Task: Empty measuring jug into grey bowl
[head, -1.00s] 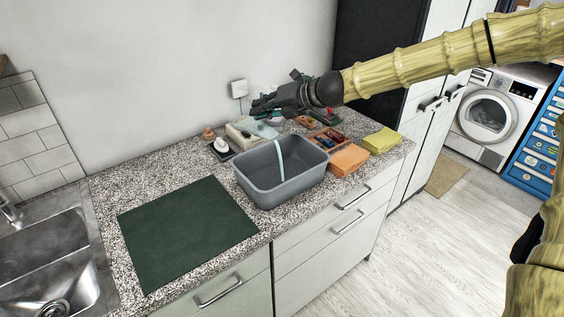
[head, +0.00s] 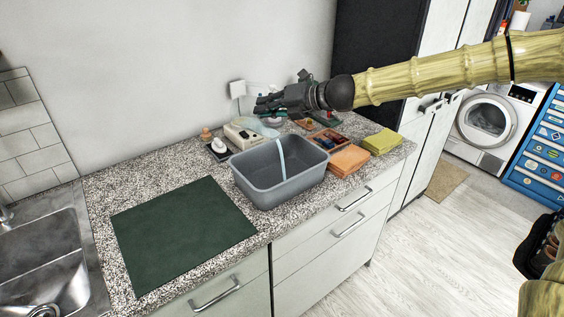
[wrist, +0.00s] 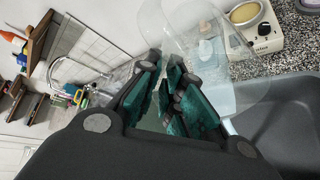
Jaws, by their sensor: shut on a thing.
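My gripper (head: 262,104) is shut on a clear measuring jug, seen in the wrist view (wrist: 235,92). The teal finger pads (wrist: 165,90) are at the jug's near side. In the head view the jug shows faintly below the fingers (head: 264,128) and looks tilted. The grey bowl (head: 285,191), a deep rectangular basin, stands on the counter in front of and below the gripper. A pale blue strip (head: 281,158) runs down across its inside; I cannot tell whether it is liquid or solid. Any contents of the jug are hard to make out.
A white kitchen scale (wrist: 262,38) stands behind the basin. Orange cloths (head: 349,159), yellow cloths (head: 382,141) and a wooden box (head: 328,140) are to the right. A dark green mat (head: 183,232) lies clear on the left, beside the sink (head: 45,255).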

